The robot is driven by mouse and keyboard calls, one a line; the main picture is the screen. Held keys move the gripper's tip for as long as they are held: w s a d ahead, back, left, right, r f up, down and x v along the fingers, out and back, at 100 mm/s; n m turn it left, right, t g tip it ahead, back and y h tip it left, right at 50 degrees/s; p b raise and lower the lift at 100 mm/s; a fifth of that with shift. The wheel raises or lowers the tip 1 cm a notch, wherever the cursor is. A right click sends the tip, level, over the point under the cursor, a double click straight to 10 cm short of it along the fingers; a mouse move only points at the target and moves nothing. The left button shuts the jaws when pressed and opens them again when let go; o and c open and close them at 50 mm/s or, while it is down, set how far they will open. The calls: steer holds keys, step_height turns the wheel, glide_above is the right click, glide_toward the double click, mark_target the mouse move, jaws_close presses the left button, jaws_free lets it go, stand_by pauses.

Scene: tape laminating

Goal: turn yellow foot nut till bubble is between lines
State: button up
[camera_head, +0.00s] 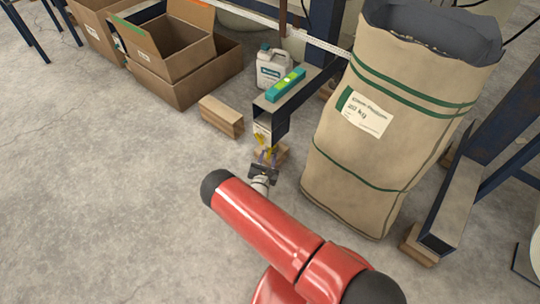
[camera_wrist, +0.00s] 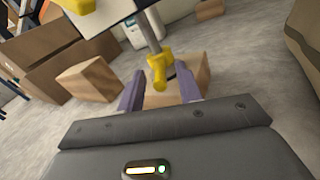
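The yellow foot nut (camera_wrist: 158,70) sits on a threaded rod under the beam end in the wrist view. In the head view it is a small yellow shape (camera_head: 268,153) just beyond my gripper. My gripper (camera_wrist: 160,92) is open, with one purple finger on each side of the nut's lower part. Whether the fingers touch it I cannot tell. The green spirit level (camera_head: 286,85) lies on top of the dark steel beam (camera_head: 300,90). Its bubble is too small to read here. A wooden block (camera_wrist: 178,90) stands behind and below the nut.
A large paper sack (camera_head: 385,120) stands close on the right. Another wooden block (camera_head: 222,115) lies to the left on the floor. A white canister (camera_head: 272,68) and cardboard boxes (camera_head: 195,75) are behind. The floor (camera_head: 110,190) at left is clear.

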mark_target(270, 150)
steer(key=shift+w+d, duration=0.25)
steer(key=shift+w, duration=1.05)
jaws_close()
